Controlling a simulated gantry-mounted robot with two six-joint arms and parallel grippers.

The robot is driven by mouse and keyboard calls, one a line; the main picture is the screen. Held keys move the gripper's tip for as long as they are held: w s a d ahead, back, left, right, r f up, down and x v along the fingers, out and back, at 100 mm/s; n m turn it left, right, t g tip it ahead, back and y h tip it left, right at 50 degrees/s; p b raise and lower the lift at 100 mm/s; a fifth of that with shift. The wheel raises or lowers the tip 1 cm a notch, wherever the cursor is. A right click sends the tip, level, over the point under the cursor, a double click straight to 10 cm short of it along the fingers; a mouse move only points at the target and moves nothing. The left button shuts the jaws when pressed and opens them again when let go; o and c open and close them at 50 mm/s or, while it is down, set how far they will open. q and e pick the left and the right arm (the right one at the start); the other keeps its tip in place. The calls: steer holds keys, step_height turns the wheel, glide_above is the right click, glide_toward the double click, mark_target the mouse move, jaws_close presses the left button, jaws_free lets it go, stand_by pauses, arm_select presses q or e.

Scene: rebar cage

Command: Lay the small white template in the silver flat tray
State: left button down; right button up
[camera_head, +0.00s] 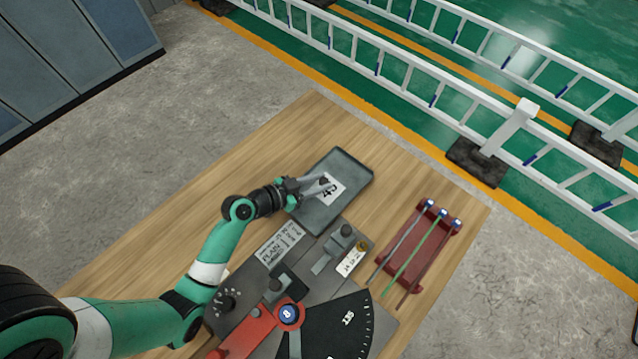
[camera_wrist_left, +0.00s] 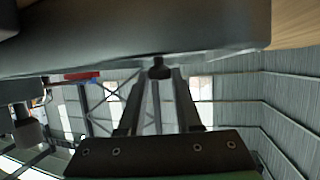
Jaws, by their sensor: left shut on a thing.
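The silver flat tray (camera_head: 352,168) is a dark grey shallow rectangle with a raised rim on the wooden table in the head view. The small white template (camera_head: 331,194), with dark markings, shows over the tray's middle. My left gripper (camera_head: 317,185) reaches in from the left above the tray, shut on the template at a small dark knob. In the left wrist view, the two fingers (camera_wrist_left: 158,75) close about the dark knob (camera_wrist_left: 158,68), below a broad grey surface. I cannot tell whether the template touches the tray floor. My right gripper is not in view.
A bending device with a red arm (camera_head: 247,334) and a black dial plate (camera_head: 336,328) stands just in front of the tray. A red rack (camera_head: 420,246) with several rods sits to the right. Bare table (camera_head: 310,120) lies behind the tray.

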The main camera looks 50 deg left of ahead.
arm_select(q)
steer(key=c, duration=0.6)
jaws_free()
steer(key=shift+f, duration=0.1)
